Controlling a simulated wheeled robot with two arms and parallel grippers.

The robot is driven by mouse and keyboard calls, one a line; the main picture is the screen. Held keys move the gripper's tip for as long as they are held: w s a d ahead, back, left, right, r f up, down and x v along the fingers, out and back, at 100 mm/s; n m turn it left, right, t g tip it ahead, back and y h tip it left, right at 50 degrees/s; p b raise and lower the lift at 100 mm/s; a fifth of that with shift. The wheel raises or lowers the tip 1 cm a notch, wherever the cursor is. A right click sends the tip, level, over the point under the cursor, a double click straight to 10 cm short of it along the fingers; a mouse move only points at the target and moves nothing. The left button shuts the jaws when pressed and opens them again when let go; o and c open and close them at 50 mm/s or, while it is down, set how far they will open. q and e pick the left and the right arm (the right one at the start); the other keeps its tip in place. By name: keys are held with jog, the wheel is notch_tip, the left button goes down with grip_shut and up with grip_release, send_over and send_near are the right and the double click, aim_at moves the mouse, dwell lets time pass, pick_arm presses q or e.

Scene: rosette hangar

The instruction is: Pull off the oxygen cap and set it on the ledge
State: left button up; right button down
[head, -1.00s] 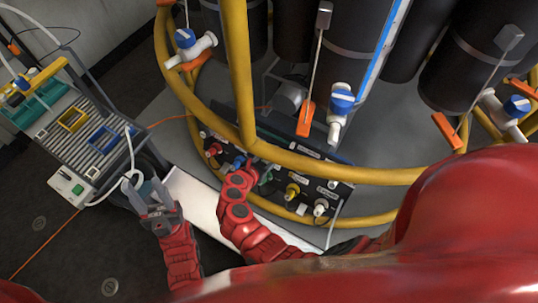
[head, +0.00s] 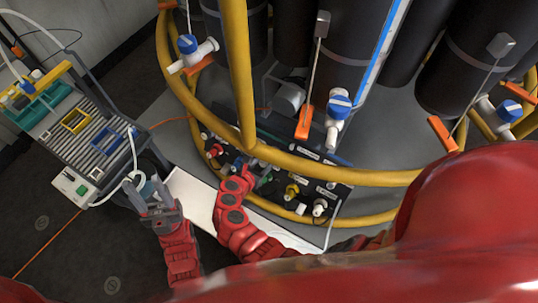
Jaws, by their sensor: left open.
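The dark connector panel (head: 330,172) at the foot of the yellow-railed frame carries several coloured caps. A red cap (head: 214,150), a blue one (head: 239,163), a yellow one (head: 292,190) and a whitish one (head: 319,207) show, with green partly hidden behind my right wrist. The labels are too small to read, so I cannot tell which cap is oxygen. A pale ledge (head: 192,196) runs below the panel. My right arm reaches over it to the panel near the blue and green caps; its fingers are hidden by the wrist. My left gripper (head: 150,194) is open and empty, left of the ledge.
Yellow rails (head: 360,179) curve around the panel and the black cylinders (head: 355,45). A grey ribbed cart (head: 88,130) with yellow and blue frames stands at the left, a looped white hose (head: 128,182) beside it. Dark floor (head: 60,245) lies open at lower left.

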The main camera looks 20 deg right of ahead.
jog(key=shift+p+v, duration=1)
jog(key=shift+v, duration=0.55)
